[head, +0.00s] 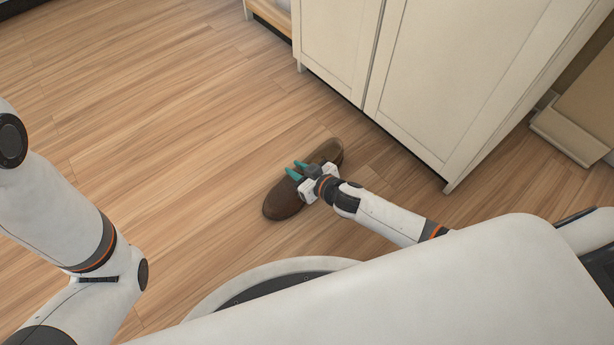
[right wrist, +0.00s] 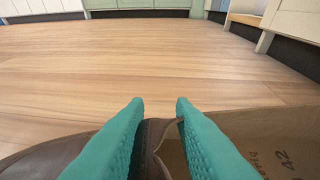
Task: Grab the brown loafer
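The brown loafer (head: 285,200) lies on the wooden floor in the head view, slanting from lower left to upper right. My right gripper (head: 297,169) is over its middle, with teal fingertips apart. In the right wrist view, the two teal fingers (right wrist: 160,104) stand apart over the loafer (right wrist: 45,160). Dark brown upper shows left of and between the fingers. The pale insole marked 42 shows on the right. A gap shows between the fingers, and I see no firm hold. My left arm shows at the left, but its gripper is out of view.
A cream cabinet (head: 440,75) stands behind and right of the loafer. A beige box-like piece (head: 565,135) is at the far right. The wooden floor (head: 170,110) to the left is clear. Furniture legs and low cabinet fronts show far off in the right wrist view.

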